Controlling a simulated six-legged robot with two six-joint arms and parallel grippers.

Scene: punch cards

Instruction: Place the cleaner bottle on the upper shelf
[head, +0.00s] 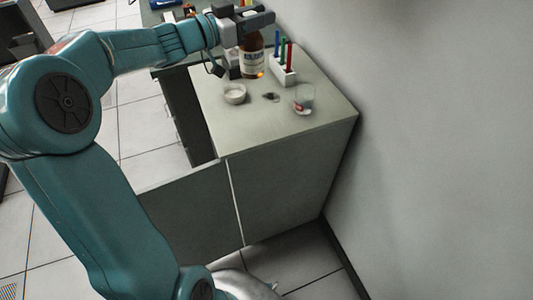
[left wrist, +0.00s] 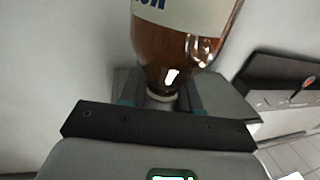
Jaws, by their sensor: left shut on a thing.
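The cleaner bottle (head: 252,64), brown with a white label, is upright at the far part of the cabinet top. My left gripper (head: 250,20) is shut on its neck from above. I cannot tell whether the bottle's base touches the surface. In the left wrist view the bottle (left wrist: 178,50) fills the upper middle, with its neck between the fingers (left wrist: 158,98). I cannot make out an upper shelf in either view. My right gripper is not in view.
On the cabinet top (head: 255,130) are a white bowl (head: 234,94), a small dark thing (head: 270,97), a glass beaker (head: 304,98) with something red, and a white rack (head: 284,75) with coloured tubes close right of the bottle. A wall (head: 430,130) stands right. The cabinet top's near part is clear.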

